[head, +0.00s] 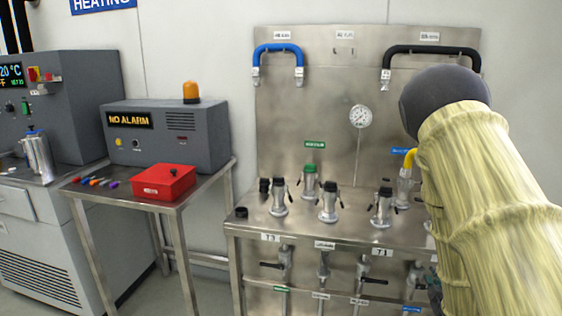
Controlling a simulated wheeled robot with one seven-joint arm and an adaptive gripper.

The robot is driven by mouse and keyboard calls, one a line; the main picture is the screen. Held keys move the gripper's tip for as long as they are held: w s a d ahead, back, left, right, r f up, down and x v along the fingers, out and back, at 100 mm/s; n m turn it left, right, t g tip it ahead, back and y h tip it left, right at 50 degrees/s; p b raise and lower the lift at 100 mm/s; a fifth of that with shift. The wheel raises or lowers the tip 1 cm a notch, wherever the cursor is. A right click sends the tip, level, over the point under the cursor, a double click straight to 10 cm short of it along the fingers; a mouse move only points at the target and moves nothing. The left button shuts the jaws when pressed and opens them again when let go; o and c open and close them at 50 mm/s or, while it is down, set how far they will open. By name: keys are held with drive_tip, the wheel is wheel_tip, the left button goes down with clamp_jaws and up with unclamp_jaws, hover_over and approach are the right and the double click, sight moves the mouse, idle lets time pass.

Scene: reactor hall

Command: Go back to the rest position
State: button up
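My arm (490,200), in a pale yellow ribbed sleeve with a dark grey rounded joint (445,98), fills the right side of the head view. It stands in front of the right part of a steel panel (330,130). My gripper is not visible in this view, so its state and anything in it are hidden. The arm covers the right end of the panel's bench.
The steel bench (300,225) bears several valve couplings. A blue hose (278,48) and a black hose (430,50) hang above. At left, a side table (180,203) holds a red box (163,182) and a grey alarm unit (165,138) reading NO ALARM.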

drive_tip(key=s+a+f+m+g+y+p, duration=0.1)
drive_tip(key=s+a+f+m+g+p, duration=0.1)
drive_tip(key=s+a+f+m+g, duration=0.2)
drive_tip(key=s+a+f+m+g+y+p, duration=0.2)
drive_tip(key=s+a+f+g, duration=0.5)
drive_tip(key=s+f, duration=1.2)
drive_tip(key=s+a+m+p, duration=0.1)
drive_tip(key=s+a+m, duration=0.1)
drive_tip(key=s+a, duration=0.2)
drive_tip(key=shift+s+f+m+p, duration=0.3)
drive_tip(key=shift+f+p, duration=0.05)
drive_tip(key=shift+f, duration=0.05)
drive_tip(key=o, duration=0.3)
drive_tip(key=s+a+m+g, duration=0.1)
drive_tip(key=s+a, duration=0.1)
drive_tip(key=s, duration=0.2)
drive_tip(key=s+a+f+m+g+p, duration=0.1)
drive_tip(key=s+a, duration=0.1)
drive_tip(key=s, duration=0.2)
drive_tip(key=s+a+g+y, duration=0.1)
drive_tip(key=s+a, duration=0.1)
drive_tip(key=s, duration=0.2)
drive_tip(key=shift+f+m+g, duration=0.3)
drive_tip(key=shift+f+m, duration=0.1)
drive_tip(key=shift+o, duration=1)
drive_tip(key=shift+s, duration=0.2)
drive_tip(key=shift+s, duration=0.15)
